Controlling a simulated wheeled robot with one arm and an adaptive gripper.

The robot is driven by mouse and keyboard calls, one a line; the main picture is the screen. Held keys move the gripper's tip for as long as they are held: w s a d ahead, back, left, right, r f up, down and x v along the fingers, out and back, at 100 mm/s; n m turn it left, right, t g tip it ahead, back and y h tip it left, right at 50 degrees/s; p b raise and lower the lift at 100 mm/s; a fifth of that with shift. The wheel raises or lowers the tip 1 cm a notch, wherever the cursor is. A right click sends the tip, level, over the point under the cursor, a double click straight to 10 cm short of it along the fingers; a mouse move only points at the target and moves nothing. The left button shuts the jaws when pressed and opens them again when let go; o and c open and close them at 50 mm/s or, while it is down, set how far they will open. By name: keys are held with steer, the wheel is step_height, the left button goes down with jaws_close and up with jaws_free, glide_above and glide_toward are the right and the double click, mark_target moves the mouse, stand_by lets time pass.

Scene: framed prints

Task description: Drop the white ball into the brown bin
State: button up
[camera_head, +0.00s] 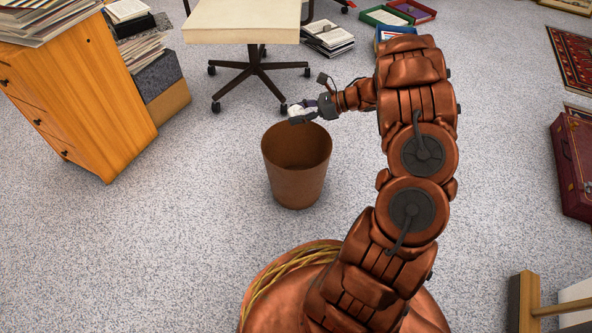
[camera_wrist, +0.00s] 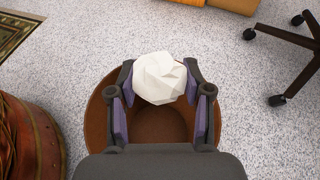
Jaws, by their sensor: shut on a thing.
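The white ball (camera_wrist: 159,79) looks like crumpled, faceted paper. My gripper (camera_wrist: 160,88) is shut on it, with a finger on each side. In the head view my gripper (camera_head: 301,112) is above the far rim of the brown bin, and only a small part of the ball (camera_head: 295,110) shows. The brown bin (camera_head: 296,178) stands upright and open on the carpet. In the wrist view the bin (camera_wrist: 97,122) lies below my gripper, with the ball over its far rim area. The part of the bin's inside that shows looks empty.
A desk chair with a wheeled base (camera_head: 259,75) stands behind the bin. A wooden drawer cabinet (camera_head: 84,90) is at the left with papers on top. Trays (camera_head: 387,16) and books (camera_head: 328,38) lie at the back. A dark red case (camera_head: 573,165) is at the right. Carpet around the bin is clear.

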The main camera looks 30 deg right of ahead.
steer(key=shift+f, duration=2.65)
steer(key=o, duration=0.8)
steer(key=v, duration=1.2)
steer(key=shift+r, duration=0.1)
steer(key=shift+a, duration=0.1)
